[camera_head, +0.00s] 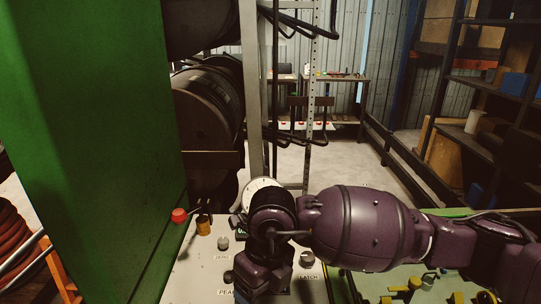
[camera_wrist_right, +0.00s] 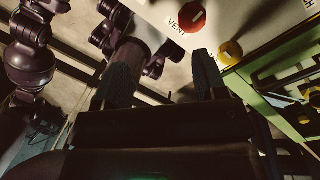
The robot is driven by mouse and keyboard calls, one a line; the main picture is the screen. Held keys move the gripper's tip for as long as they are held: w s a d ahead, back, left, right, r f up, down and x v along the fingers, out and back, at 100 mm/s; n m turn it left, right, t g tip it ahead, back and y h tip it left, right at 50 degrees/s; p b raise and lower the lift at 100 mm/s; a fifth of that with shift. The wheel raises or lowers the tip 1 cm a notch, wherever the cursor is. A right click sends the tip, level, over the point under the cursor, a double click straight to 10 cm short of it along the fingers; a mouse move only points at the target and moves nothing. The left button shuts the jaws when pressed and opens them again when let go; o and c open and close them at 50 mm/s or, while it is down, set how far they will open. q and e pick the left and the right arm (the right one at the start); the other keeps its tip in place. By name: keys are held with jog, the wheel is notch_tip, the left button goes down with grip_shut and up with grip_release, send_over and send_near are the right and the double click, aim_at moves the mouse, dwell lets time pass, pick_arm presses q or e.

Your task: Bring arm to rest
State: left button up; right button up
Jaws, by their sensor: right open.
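My right arm (camera_head: 365,228) comes in from the right in the head view and reaches across a pale control panel (camera_head: 195,262). Its wrist bends down over the panel, and the fingers cannot be made out there. In the right wrist view my right gripper (camera_wrist_right: 164,66) has its two dark fingers apart, with nothing held between them. A red knob (camera_wrist_right: 192,16) by the label VENT is beyond the fingertips, and a yellow knob (camera_wrist_right: 231,52) is to its right. Both look apart from the fingers. My left gripper is not in view.
A tall green cabinet (camera_head: 90,130) stands at the left. A red-ball lever (camera_head: 179,215), a brass fitting (camera_head: 203,224), a gauge (camera_head: 262,185) and a grey knob (camera_head: 306,258) stand out from the panel. Shelving (camera_head: 490,85) is at the right. Open floor (camera_head: 340,160) lies behind.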

jog(key=s+a+r+m+g+y, duration=0.1)
jog(key=s+a+r+g+y, duration=0.4)
jog(key=s+a+r+y, duration=0.5)
jog(key=w+d+r+m+t+y, duration=0.6)
jog(key=w+d+m+t+y, duration=0.1)
jog(key=m+t+y, duration=0.5)
jog(key=w+d+f+m+t+h, duration=0.3)
jog(key=d+f+m+t+h, duration=0.3)
jog(key=d+m+h, duration=0.55)
jog(key=w+d+f+m+t+h, duration=0.4)
jog(key=d+m+t+h, duration=0.4)
jog(key=m, duration=0.6)
jog(key=s+d+f+m+g+h, duration=0.3)
jog(key=s+d+f+g, duration=0.2)
jog(key=f, duration=0.3)
jog(key=s+d+f+m+g+h, duration=0.2)
jog(key=s+d+f+g+h, duration=0.1)
jog(key=s+d+f+g, duration=0.4)
jog(key=s+d+f+m+g, duration=0.1)
jog(key=s+f+g, duration=0.4)
jog(key=s, duration=0.6)
jog(key=w+f+t+y, duration=0.1)
jog(key=w+f+t, duration=0.6)
jog(key=f, duration=0.4)
jog(key=shift+w+f+t+y, duration=0.15)
jog(key=shift+w+t+y, duration=0.2)
jog(key=shift+t, duration=0.45)
